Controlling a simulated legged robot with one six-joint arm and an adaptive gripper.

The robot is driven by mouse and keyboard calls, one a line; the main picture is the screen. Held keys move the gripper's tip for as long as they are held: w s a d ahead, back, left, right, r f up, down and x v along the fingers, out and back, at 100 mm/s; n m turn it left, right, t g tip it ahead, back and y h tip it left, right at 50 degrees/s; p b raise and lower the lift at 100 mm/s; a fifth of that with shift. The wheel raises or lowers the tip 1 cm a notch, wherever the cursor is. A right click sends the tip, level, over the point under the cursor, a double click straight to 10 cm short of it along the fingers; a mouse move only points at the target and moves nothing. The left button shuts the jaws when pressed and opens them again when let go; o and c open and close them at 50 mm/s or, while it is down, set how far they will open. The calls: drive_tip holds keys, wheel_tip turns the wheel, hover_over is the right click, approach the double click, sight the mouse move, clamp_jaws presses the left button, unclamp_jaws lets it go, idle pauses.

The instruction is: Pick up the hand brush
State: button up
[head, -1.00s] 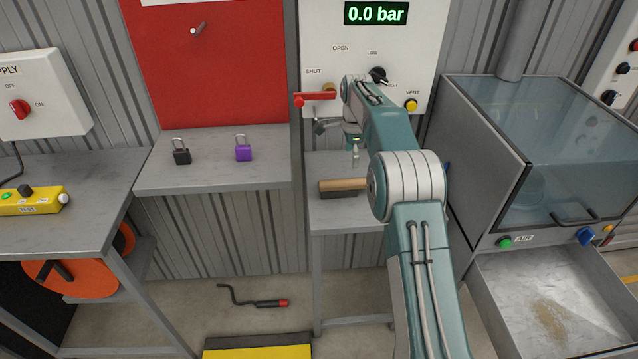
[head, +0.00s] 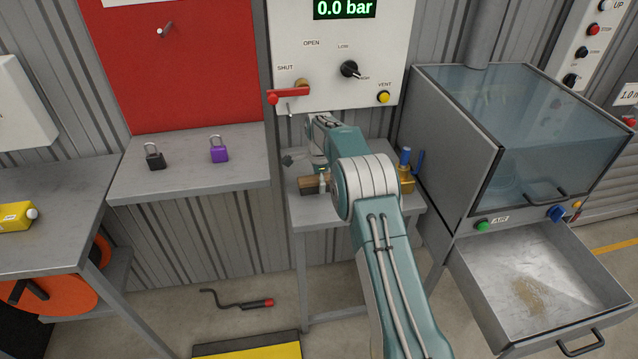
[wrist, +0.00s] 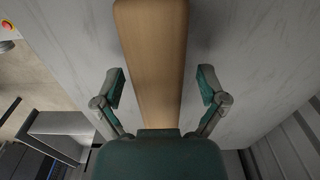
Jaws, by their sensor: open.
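The hand brush (head: 309,187) lies on the small grey table (head: 301,215) below the gauge panel. Its wooden top shows left of my arm in the head view; the arm hides the rest. In the wrist view the pale wooden part of the brush (wrist: 150,60) runs lengthwise between my fingers. My gripper (wrist: 161,80) is open, one finger on each side of the wood, with gaps visible on both sides. In the head view my gripper (head: 308,171) is at the brush, partly hidden by the arm. I cannot tell its exact height above the table.
A brass fitting with a blue top (head: 406,178) stands on the same table, right of my arm. A red valve lever (head: 288,95) sticks out above. A black padlock (head: 154,156) and a purple padlock (head: 218,149) lie on the left shelf. A cabinet (head: 450,150) stands right.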

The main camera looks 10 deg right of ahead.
drive_tip(key=shift+d+f, duration=0.1)
drive_tip(key=shift+d, duration=0.55)
drive_tip(key=shift+c, duration=0.3)
drive_tip(key=shift+a, duration=0.15)
drive_tip(key=c, duration=1)
drive_tip(key=shift+a, duration=0.35)
clamp_jaws()
drive_tip(key=shift+d+r, duration=0.25)
wheel_tip(320, 180, up, 3)
drive_tip(key=shift+s+d+r, duration=0.1)
drive_tip(key=shift+s, duration=0.05)
drive_tip(key=s+d+r, duration=0.5)
drive_tip(key=s+r, duration=0.4)
drive_tip(key=s, duration=0.3)
drive_tip(key=shift+s+r, duration=0.15)
drive_tip(key=shift+s, duration=0.2)
